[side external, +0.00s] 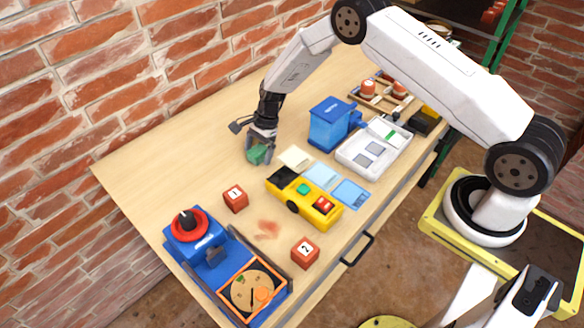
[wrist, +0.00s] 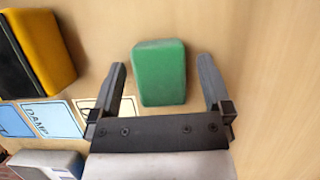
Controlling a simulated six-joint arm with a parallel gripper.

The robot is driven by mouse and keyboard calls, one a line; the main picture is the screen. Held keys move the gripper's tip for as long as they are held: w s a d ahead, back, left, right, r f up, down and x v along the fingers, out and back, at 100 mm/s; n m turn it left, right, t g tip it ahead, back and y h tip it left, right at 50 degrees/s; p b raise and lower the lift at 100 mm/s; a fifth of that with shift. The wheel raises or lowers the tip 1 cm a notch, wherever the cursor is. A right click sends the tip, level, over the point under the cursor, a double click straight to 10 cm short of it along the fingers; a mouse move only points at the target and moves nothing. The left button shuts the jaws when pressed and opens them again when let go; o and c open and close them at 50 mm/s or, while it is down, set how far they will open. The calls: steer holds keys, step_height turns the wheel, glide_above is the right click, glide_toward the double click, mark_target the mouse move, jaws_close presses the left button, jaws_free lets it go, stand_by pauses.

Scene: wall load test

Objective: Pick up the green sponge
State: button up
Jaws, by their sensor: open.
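The green sponge (wrist: 160,73) lies on the wooden table between the two open fingers of my gripper (wrist: 163,80) in the wrist view. A gap shows on each side of it. In the side external view the sponge (side external: 257,154) is partly hidden by my gripper (side external: 259,150), which points down over it. The sponge looks like a small green block with rounded corners.
A yellow and black toy vehicle (side external: 318,210), coloured cards (side external: 322,175) and a blue box (side external: 331,125) stand to the right. Red numbered cubes (side external: 235,198) and a blue device (side external: 195,232) are nearer the front. The table left of the sponge is clear, up to the brick wall (side external: 120,70).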

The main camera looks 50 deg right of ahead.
steer(key=shift+c, duration=0.2)
steer(key=c, duration=1.2)
steer(key=shift+r, duration=0.15)
steer(key=shift+r, duration=0.45)
steer(key=shift+s+d+r, duration=0.1)
steer(key=shift+s+r, duration=1.85)
steer(key=shift+s, duration=0.4)
steer(key=shift+s+d+r, duration=0.15)
steer(key=shift+s+r, duration=1.85)
steer(key=shift+s, duration=0.3)
steer(key=shift+s+d+r, duration=0.1)
steer(key=shift+s+r, duration=1.85)
steer(key=shift+s, duration=0.4)
